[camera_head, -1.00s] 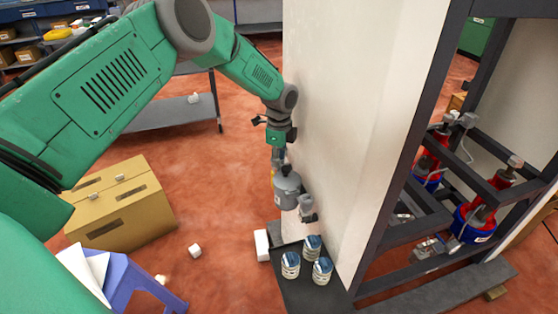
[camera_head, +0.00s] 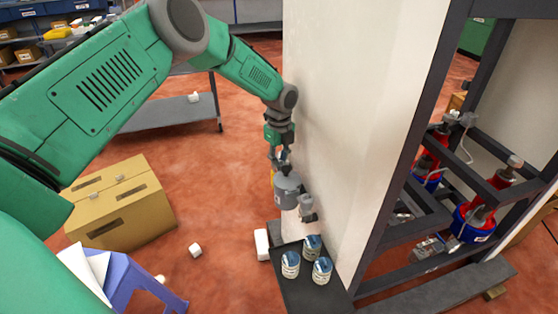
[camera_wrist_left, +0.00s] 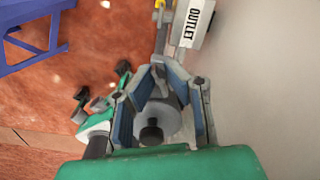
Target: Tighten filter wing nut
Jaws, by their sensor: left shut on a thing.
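The grey filter housing (camera_head: 288,190) is mounted against the pale wall panel, with a smaller grey fitting at its lower right. In the left wrist view, a grey part marked OUTLET (camera_wrist_left: 193,24) lies beyond the fingers. My left gripper (camera_head: 283,163) reaches down from above and is shut at the top of the housing, close to the panel. Its blue-padded fingers also show in the left wrist view (camera_wrist_left: 161,72). My right gripper is not in view.
The pale panel (camera_head: 340,110) stands close on the right of my left gripper. Below, a dark tray (camera_head: 318,294) holds three blue-and-white cans (camera_head: 291,264). A cardboard box (camera_head: 130,215) and a blue stool (camera_head: 150,285) stand on the floor at left.

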